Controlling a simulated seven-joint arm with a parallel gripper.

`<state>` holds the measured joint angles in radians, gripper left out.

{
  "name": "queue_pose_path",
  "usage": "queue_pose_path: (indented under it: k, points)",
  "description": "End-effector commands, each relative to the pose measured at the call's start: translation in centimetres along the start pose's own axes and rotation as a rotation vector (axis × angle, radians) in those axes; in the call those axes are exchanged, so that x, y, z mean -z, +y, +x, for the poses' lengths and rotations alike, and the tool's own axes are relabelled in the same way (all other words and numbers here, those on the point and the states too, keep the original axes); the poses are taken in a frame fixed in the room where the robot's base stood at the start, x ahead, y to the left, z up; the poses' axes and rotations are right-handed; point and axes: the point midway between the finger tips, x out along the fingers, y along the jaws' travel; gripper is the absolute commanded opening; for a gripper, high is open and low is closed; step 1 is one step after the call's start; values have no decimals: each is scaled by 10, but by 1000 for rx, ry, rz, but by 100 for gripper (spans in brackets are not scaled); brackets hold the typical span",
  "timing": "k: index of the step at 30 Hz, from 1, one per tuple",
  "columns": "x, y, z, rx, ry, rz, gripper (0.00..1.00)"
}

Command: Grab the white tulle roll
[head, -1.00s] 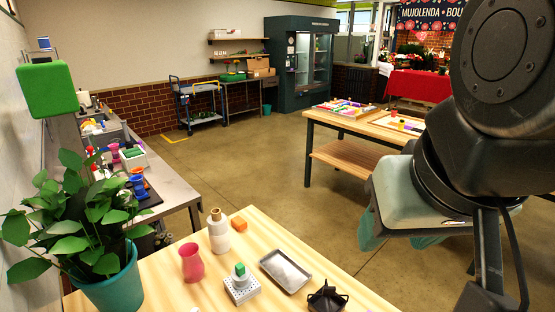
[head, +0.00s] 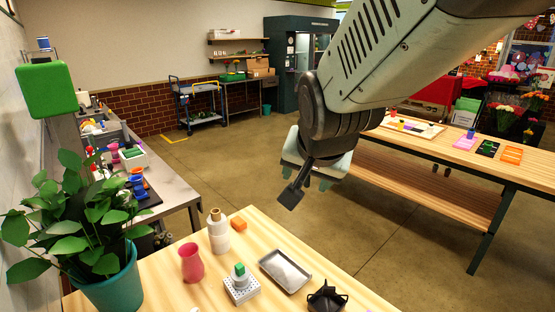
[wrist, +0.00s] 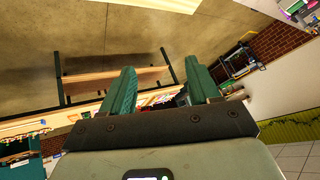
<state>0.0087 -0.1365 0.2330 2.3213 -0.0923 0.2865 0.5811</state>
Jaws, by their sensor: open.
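The white tulle roll (head: 218,235) stands upright on the near wooden table, with a brown core showing at its top. My gripper (head: 308,180) hangs in the air to the right of the roll and apart from it, beyond the table's far edge. In the wrist view my gripper's two teal fingers (wrist: 160,85) are spread apart with nothing between them. The roll cannot be made out in the wrist view.
A white perforated holder (head: 241,289), a metal tray (head: 285,270) and a black holder (head: 327,299) are nearer. A potted plant (head: 112,285) fills the left.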

Motion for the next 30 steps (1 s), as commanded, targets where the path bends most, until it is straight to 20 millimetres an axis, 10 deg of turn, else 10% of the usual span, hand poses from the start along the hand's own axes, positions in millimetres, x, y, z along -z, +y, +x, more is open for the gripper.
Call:
queue_pose_path:
  k: [9,18,30]
  points:
    - [-11,-96,140,302,-59,404,61]
    - [-54,-172,232,617,-236,987,61]
    - [-99,-196,306,969,-487,1988,61]
